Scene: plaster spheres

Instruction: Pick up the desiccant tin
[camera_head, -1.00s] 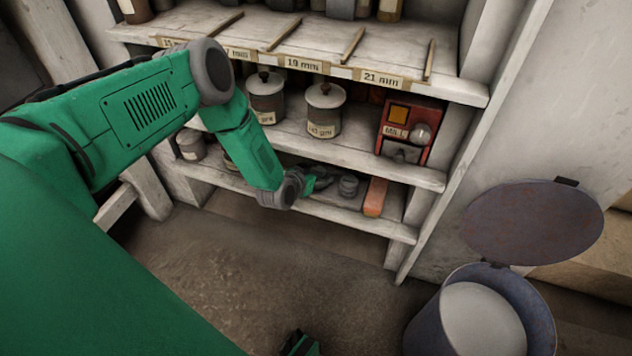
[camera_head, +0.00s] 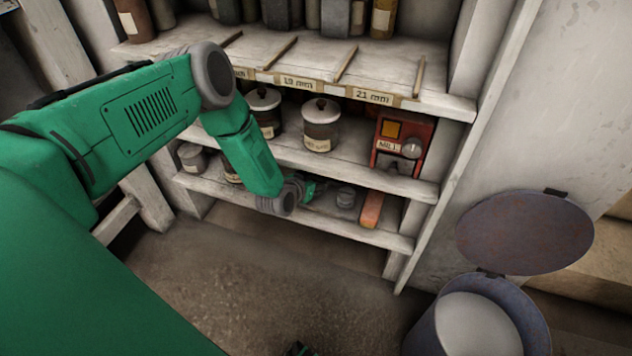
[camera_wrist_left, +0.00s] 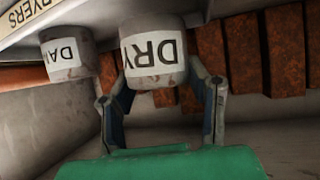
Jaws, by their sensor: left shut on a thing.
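The desiccant tin (camera_wrist_left: 153,55), a grey cylinder with a white DRY label, sits between the two fingers of my left gripper (camera_wrist_left: 162,98) in the left wrist view. The fingers are shut on its sides. In the head view my left gripper (camera_head: 312,188) reaches over the lower shelf from the left, small and partly hidden by my wrist. A small grey tin (camera_head: 345,197) shows just right of it; I cannot tell there whether it is the held one.
A second labelled tin (camera_wrist_left: 67,52) stands close by on the left in the wrist view. Labelled jars (camera_head: 320,128) and a red mill box (camera_head: 402,146) stand above. An open bin (camera_head: 480,315) is at lower right.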

